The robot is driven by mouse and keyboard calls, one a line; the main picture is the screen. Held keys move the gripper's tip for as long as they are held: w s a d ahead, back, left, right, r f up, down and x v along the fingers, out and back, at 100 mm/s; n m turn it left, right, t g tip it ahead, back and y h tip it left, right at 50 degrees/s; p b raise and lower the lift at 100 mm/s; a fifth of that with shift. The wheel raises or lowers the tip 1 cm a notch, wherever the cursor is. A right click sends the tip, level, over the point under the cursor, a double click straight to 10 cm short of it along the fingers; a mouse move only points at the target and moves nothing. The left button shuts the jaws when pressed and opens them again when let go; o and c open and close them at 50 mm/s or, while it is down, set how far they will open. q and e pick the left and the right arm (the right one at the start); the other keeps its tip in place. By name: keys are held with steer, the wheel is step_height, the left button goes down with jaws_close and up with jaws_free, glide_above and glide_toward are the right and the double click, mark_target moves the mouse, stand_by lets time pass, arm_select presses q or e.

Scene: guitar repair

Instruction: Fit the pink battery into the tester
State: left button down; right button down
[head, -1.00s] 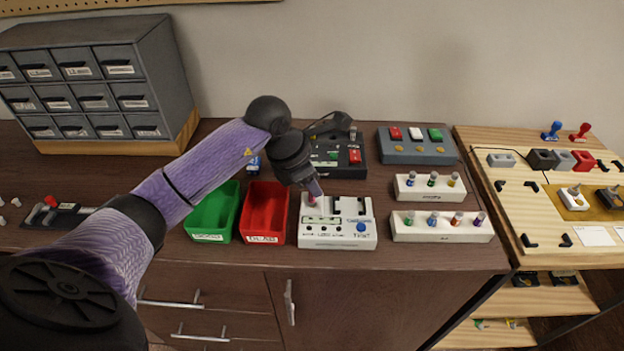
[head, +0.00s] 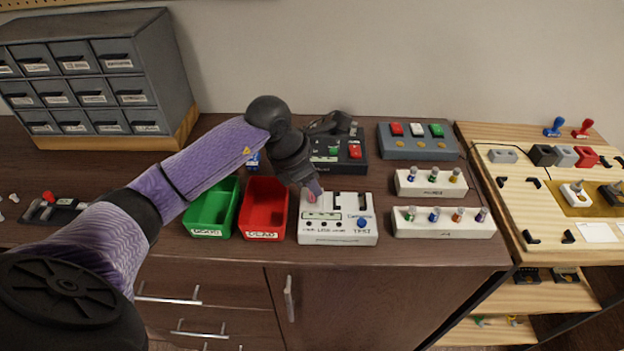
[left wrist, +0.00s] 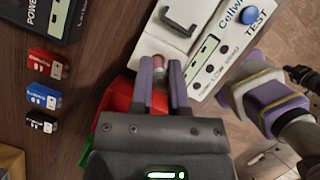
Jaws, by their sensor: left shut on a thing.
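The white tester (head: 338,238) stands on the dark cabinet top, with a small display, a blue TEST button (head: 361,223) and a dark bracket. My left gripper (head: 313,192) is over the tester's left end, pointing down. In the left wrist view my left gripper (left wrist: 162,82) has its two purple fingers shut on the pink battery (left wrist: 158,66). The battery is at the edge of the tester (left wrist: 188,20) in that view; whether it touches the tester or sits in a slot I cannot tell. The fingers hide part of the battery.
A red bin (head: 264,236) and a green bin (head: 208,232) stand just left of the tester. Two white racks (head: 440,231) with several batteries stand to the right. A dark power box (head: 350,168) is behind the tester.

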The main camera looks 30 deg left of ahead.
arm_select(q)
steer(key=shift+f+b, duration=0.55)
steer(key=shift+f, duration=0.3)
steer(key=shift+c, duration=0.7)
jaws_free()
steer(key=shift+r, duration=0.1)
step_height(320, 180, up, 7)
steer(key=p, duration=0.5)
steer(key=shift+p, duration=0.3)
